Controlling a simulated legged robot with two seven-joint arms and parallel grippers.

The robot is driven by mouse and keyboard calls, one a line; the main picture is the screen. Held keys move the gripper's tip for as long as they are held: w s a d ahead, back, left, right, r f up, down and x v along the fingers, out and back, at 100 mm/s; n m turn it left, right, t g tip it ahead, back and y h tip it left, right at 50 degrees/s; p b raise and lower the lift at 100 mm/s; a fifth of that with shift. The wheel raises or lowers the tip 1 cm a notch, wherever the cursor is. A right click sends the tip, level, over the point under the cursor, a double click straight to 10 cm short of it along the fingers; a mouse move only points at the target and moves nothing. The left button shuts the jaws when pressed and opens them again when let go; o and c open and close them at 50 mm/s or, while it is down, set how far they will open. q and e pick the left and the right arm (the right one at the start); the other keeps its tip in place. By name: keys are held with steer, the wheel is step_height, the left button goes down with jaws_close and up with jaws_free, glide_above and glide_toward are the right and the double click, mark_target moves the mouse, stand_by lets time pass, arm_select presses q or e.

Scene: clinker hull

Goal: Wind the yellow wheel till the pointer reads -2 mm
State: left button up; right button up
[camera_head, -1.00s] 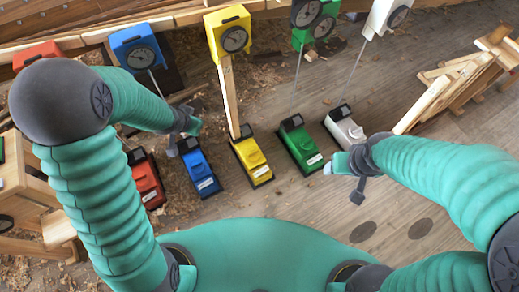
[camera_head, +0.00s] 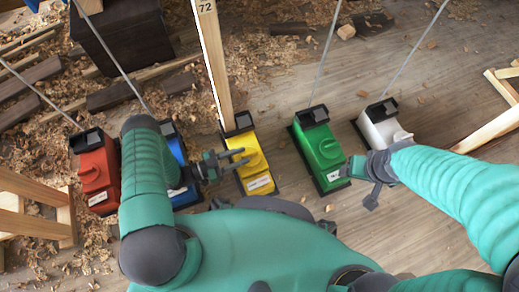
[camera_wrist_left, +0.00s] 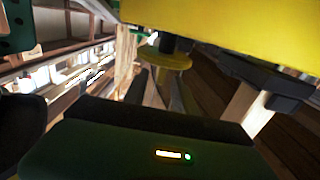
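The yellow box (camera_head: 259,184) stands on the floor, with a yellow round part, probably the wheel, on its side or top. My left gripper (camera_head: 243,158) is beside it, its two fingers apart and reaching over the box from the left. In the left wrist view a yellow disc on a dark shaft (camera_wrist_left: 165,57) hangs below a yellow body (camera_wrist_left: 220,25). I cannot tell whether the fingers touch it. The dial and its pointer are out of view. My right gripper (camera_head: 357,170) is beside the green box; its fingers are unclear.
A red box (camera_head: 97,170) and a blue box (camera_head: 173,145) stand to the left, a green box (camera_head: 320,150) and a white box (camera_head: 381,128) to the right. A wooden post (camera_head: 213,60) rises behind the yellow box. Thin rods rise from other boxes.

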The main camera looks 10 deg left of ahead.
arm_select(q)
steer(key=b+x, duration=0.1)
steer(key=x, duration=0.2)
steer(key=b+x, duration=0.2)
steer(key=x, duration=0.1)
steer(key=shift+f, duration=0.2)
steer(key=shift+w+d+r, duration=0.2)
steer(key=shift+w+d, duration=0.05)
steer(key=shift+d, duration=0.05)
jaws_close()
